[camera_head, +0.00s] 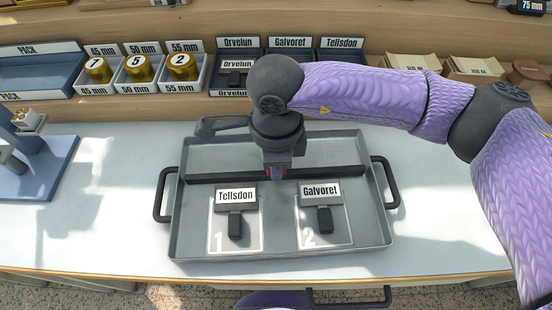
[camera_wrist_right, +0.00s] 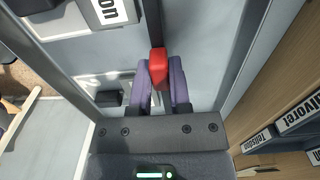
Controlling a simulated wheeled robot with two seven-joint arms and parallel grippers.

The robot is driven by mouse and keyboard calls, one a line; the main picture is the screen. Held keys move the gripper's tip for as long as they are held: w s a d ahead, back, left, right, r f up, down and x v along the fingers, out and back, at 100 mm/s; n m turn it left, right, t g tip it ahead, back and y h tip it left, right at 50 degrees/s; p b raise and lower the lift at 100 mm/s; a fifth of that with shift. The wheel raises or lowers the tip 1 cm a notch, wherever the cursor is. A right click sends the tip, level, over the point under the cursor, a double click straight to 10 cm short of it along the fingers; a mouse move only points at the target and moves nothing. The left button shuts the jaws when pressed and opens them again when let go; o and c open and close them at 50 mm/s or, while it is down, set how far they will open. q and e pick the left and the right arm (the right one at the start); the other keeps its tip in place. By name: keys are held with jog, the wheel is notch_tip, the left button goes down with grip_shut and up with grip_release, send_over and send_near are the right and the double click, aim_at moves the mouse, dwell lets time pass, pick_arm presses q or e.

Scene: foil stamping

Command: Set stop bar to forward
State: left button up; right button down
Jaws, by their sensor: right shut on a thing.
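The grey metal tray (camera_head: 387,236) stands on the worktop with a black handle at each side. The dark stop bar (camera_head: 335,172) spans it from side to side, nearer the back wall than the front and behind the two pads. My right gripper (camera_head: 276,173) reaches down to the bar's middle. In the right wrist view the bar (camera_wrist_right: 153,20) ends at a red grip (camera_wrist_right: 158,62), and my right gripper (camera_wrist_right: 160,80) is shut on that grip. My left gripper is not in view.
In the tray, a Tellsdon stamp (camera_head: 236,196) lies on place 1 and a Galvoret stamp (camera_head: 320,192) on place 2, both in front of the bar. Labelled bins with gold rolls (camera_head: 139,68) line the shelf behind. A blue device (camera_head: 40,160) stands at the left.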

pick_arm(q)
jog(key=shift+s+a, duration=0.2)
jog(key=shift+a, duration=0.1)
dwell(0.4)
pick_arm(e)
jog(key=shift+f, duration=0.1)
jog(key=shift+s+b, duration=0.3)
jog(key=shift+s, duration=0.2)
jog(key=c, duration=0.6)
grip_release()
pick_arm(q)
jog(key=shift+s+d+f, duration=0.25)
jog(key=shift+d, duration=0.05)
pick_arm(e)
jog(key=shift+o, duration=0.2)
